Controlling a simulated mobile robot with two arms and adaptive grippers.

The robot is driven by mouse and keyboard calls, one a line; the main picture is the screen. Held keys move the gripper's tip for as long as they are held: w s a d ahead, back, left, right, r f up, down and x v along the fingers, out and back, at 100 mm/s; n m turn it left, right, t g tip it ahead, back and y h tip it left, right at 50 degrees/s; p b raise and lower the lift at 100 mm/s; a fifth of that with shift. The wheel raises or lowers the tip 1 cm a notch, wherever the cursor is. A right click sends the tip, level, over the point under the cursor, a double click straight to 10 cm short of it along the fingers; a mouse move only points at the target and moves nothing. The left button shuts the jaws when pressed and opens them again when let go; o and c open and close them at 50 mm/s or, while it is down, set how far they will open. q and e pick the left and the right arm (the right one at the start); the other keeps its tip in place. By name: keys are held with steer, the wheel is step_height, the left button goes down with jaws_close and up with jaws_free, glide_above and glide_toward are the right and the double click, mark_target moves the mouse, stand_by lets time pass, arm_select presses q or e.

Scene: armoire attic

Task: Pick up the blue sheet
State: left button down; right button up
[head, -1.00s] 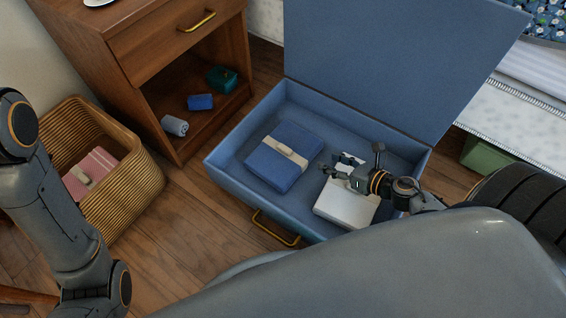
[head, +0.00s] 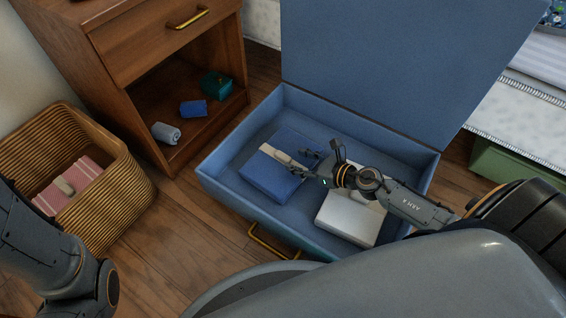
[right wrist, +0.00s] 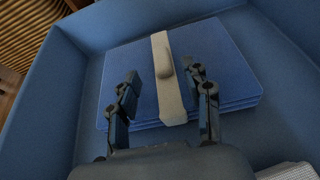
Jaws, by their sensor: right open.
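The blue sheet (head: 268,176) is a folded blue stack with a cream band and a knob-like tab. It lies flat on the left side of the open blue suitcase (head: 226,190). It also shows in the right wrist view (right wrist: 220,62), with the band running down its middle. My right gripper (head: 304,160) is open over the sheet's right part. In the right wrist view its two fingers (right wrist: 163,82) stand on either side of the band. I cannot tell whether they touch the sheet. My left arm shows at the lower left, but its gripper is out of view.
A white folded sheet (head: 350,217) lies in the suitcase, partly under my right arm. The raised lid (head: 380,65) stands behind. A wicker basket (head: 128,190) holds a pink folded cloth (head: 85,180). A wooden cabinet (head: 150,75) holds small rolled items.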

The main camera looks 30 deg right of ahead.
mark_target(283, 155)
steer(key=b+x, duration=0.1)
steer(key=x, duration=0.3)
steer(key=shift+w+f, duration=0.1)
steer(key=shift+w, duration=0.1)
jaws_close()
